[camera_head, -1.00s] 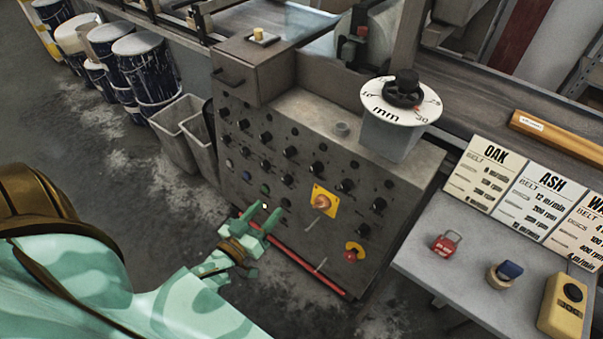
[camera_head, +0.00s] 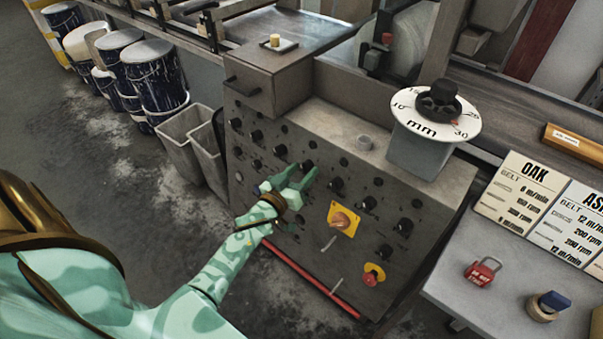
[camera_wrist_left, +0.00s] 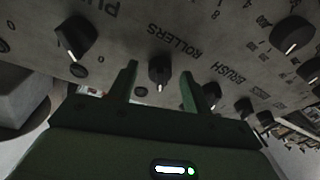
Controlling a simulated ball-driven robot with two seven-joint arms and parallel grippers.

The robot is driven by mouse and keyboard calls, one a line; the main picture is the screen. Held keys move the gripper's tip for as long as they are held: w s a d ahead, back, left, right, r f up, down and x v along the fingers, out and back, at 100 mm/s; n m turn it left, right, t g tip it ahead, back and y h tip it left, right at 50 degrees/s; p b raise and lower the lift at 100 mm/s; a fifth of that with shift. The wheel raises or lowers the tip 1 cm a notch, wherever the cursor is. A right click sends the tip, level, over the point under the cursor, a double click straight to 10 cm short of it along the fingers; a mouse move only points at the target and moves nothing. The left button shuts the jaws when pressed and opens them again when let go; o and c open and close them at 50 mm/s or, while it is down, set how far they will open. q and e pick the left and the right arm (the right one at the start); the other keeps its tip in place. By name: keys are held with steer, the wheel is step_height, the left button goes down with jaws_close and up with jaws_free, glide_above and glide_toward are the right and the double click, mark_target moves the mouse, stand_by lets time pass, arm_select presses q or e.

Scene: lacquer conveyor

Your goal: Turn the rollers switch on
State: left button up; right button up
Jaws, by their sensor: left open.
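The rollers switch (camera_wrist_left: 159,70) is a small black knob beside the printed word ROLLERS, which appears upside down in the left wrist view. Its white pointer mark faces the bottom of that picture. My left gripper (camera_head: 303,170) is open in front of the grey control panel (camera_head: 345,155). In the left wrist view its two fingers (camera_wrist_left: 158,82) stand on either side of the knob, with gaps visible. I cannot tell how deep the fingertips reach around it. In the head view the fingers partly cover this area of the panel. My right gripper is not in view.
Other black knobs crowd the panel, including the BRUSH knob (camera_wrist_left: 208,92). An orange switch on a yellow plate (camera_head: 342,219) and a red stop button (camera_head: 371,277) sit lower right. A thickness dial (camera_head: 436,108) stands on top. Grey bins (camera_head: 186,140) are left.

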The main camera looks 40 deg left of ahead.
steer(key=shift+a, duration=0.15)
arm_select(q)
steer(key=c, duration=1)
steer(key=shift+o, duration=0.2)
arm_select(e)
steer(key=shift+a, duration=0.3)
arm_select(q)
steer(key=shift+m, duration=0.4)
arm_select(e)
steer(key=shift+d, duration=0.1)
arm_select(q)
steer(key=shift+a+m+h, duration=0.1)
steer(key=shift+m+h, duration=0.55)
steer(key=shift+m, duration=1.55)
steer(key=shift+a+m+h, duration=0.15)
steer(key=shift+m+h, duration=0.45)
steer(key=shift+m, duration=1.6)
steer(key=shift+a+m+h, duration=0.1)
steer(key=shift+m+h, duration=0.55)
steer(key=shift+m, duration=1.55)
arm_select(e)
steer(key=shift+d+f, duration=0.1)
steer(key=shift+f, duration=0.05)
